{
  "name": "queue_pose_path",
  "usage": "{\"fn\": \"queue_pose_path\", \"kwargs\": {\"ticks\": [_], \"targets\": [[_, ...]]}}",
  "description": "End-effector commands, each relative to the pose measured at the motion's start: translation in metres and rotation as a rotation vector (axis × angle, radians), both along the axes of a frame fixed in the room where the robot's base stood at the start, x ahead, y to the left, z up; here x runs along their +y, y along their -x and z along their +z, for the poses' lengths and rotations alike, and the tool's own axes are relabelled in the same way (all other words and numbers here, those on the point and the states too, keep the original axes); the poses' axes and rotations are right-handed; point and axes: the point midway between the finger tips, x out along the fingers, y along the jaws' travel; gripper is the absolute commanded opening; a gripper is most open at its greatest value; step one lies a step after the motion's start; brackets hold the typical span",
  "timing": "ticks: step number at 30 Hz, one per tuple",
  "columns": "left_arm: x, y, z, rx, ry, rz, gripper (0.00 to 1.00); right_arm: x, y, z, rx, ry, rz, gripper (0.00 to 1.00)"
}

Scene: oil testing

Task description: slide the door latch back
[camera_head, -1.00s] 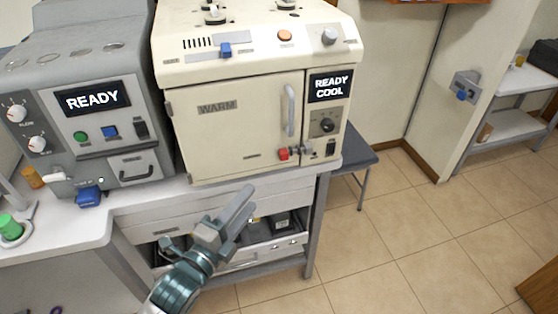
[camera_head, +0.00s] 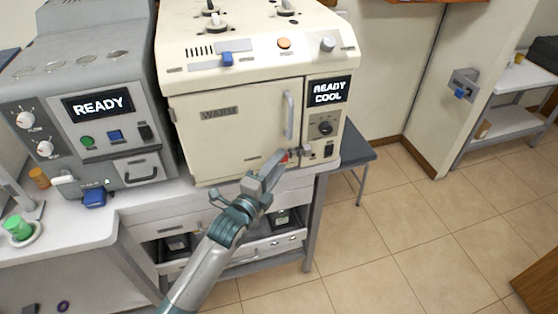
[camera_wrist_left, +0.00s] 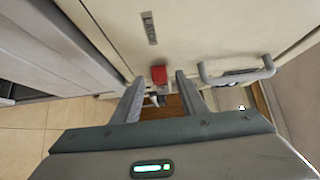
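The cream oven (camera_head: 240,125) has a shut front door with a vertical grey handle (camera_head: 289,116). The red latch knob (camera_head: 284,157) is at the door's lower right and is partly hidden by my left gripper (camera_head: 269,171) in the head view. In the left wrist view the red knob (camera_wrist_left: 159,74) shows just ahead of the two fingertips, between their lines. The left fingers (camera_wrist_left: 158,92) are apart with nothing between them, and I see no contact with the knob. My right gripper is not in view.
The door handle (camera_wrist_left: 238,76) lies close beside the fingers in the left wrist view. A grey tester (camera_head: 95,110) stands to the left. Drawers and an open shelf (camera_head: 235,250) are below the oven. The floor (camera_head: 410,250) to the right is clear.

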Motion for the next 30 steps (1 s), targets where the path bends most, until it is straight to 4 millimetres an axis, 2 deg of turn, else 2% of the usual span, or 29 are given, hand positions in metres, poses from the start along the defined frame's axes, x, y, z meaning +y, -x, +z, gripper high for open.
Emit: {"fn": "queue_pose_path", "kwargs": {"ticks": [5,14,18,19,25,30], "targets": [[-0.004,-0.007,0.0,0.001,0.0,0.0,0.39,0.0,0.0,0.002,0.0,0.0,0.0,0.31],[-0.004,-0.008,-0.001,0.001,0.0,0.0,0.39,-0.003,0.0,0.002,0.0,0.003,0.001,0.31],[-0.004,-0.008,-0.001,0.001,0.0,0.0,0.06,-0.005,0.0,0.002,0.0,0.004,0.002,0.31],[-0.004,-0.008,-0.001,0.001,0.0,0.0,0.0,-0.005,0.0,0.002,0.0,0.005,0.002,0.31],[-0.001,-0.007,-0.001,0.001,-0.002,0.001,0.0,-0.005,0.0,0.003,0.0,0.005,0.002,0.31],[0.016,-0.002,-0.001,0.001,-0.005,0.002,0.0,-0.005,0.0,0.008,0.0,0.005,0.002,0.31]]}}
